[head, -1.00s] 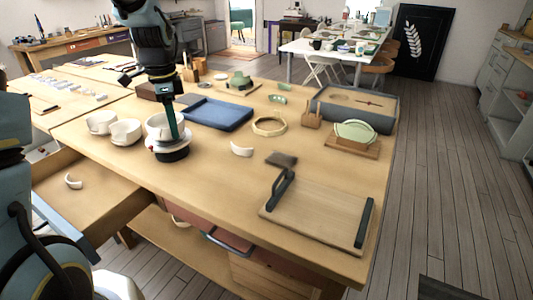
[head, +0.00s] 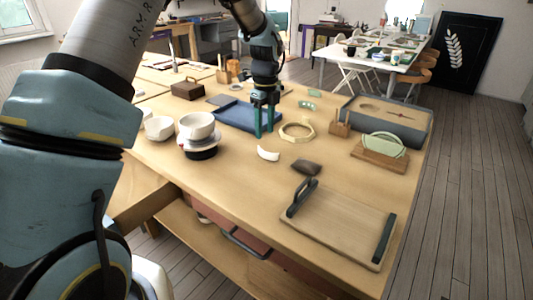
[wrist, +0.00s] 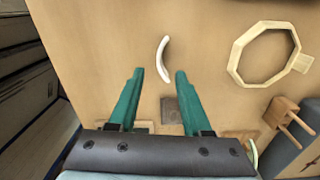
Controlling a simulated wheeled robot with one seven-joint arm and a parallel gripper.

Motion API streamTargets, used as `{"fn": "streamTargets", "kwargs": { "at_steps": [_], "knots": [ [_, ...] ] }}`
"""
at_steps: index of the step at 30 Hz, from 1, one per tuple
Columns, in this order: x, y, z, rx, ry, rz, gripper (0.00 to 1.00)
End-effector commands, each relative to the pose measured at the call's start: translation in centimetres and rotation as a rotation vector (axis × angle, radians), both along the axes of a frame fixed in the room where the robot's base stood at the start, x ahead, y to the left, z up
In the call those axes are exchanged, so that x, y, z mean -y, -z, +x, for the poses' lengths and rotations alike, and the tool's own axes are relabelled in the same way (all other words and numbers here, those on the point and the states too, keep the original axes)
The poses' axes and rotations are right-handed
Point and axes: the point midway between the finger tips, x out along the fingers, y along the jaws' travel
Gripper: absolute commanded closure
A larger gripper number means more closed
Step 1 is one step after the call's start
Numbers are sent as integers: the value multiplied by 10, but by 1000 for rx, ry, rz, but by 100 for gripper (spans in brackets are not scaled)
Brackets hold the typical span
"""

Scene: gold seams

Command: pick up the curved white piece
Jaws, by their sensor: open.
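The curved white piece (head: 268,154) lies on the wooden table (head: 230,180), in front of the blue tray. In the wrist view the curved white piece (wrist: 163,59) shows as a thin arc ahead of the fingertips, roughly between their lines. My gripper (head: 264,122) points down above the table by the blue tray's right side, behind the piece in the head view. In the wrist view the green fingers of my gripper (wrist: 159,72) are spread apart with nothing between them. The gripper is apart from the piece.
A dark block (head: 306,168) and a pale octagonal ring (head: 297,132) lie near the piece. White bowls (head: 197,126) stand to its left, beside the blue tray (head: 235,117). A wooden board with dark handles (head: 343,222) lies in front. The table between is clear.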

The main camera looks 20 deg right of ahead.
Motion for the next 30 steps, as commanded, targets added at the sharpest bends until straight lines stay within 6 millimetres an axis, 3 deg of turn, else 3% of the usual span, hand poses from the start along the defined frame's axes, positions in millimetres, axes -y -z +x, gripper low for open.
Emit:
{"fn": "streamTargets", "kwargs": {
  "at_steps": [3,11,18,28,30],
  "knots": [
    [0,16,-1,-2,0,1,51],
    [-1,35,-1,-1,0,2,51],
    [-2,70,-2,-2,-1,1,51],
    [-2,80,-2,1,-3,-1,51],
    [-2,80,-2,1,-3,-1,58]
  ]
}}
